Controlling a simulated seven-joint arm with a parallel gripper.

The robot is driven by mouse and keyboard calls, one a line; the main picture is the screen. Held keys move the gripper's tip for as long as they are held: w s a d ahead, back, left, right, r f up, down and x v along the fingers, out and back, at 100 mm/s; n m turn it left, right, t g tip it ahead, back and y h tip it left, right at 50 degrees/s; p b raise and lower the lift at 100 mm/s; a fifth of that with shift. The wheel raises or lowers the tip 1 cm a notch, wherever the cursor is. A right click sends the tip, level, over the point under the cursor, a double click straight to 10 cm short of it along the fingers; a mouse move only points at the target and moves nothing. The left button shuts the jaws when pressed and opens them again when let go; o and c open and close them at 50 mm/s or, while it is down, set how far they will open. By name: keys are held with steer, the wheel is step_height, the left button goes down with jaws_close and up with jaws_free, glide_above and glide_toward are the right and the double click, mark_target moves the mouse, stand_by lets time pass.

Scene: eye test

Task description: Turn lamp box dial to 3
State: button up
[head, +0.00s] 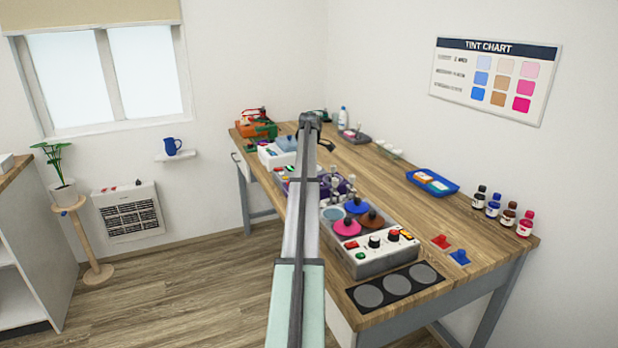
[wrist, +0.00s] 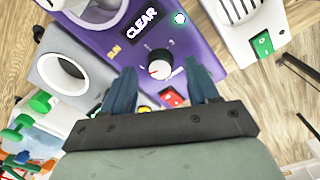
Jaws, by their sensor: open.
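In the wrist view a purple box (wrist: 205,35) with a lit "CLEAR" panel (wrist: 141,17) carries a round dial, a white disc with a dark knob (wrist: 160,68). I take this for the lamp box; no name is legible. A small red mark shows on the dial, but its numbers are too small to read. My gripper (wrist: 163,68) is open, its blue fingers on either side of the dial in the picture. I cannot tell whether they touch it. In the head view my arm hides the gripper and most of the purple box (head: 343,184).
A red switch (wrist: 172,98) sits just below the dial. A grey box with a round opening (wrist: 62,72) stands left, and a white box with a green switch (wrist: 263,43) right. In the head view a panel with several coloured discs (head: 385,262) stands nearer on the bench.

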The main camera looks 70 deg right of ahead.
steer(key=shift+f, duration=0.95)
steer(key=c, duration=1)
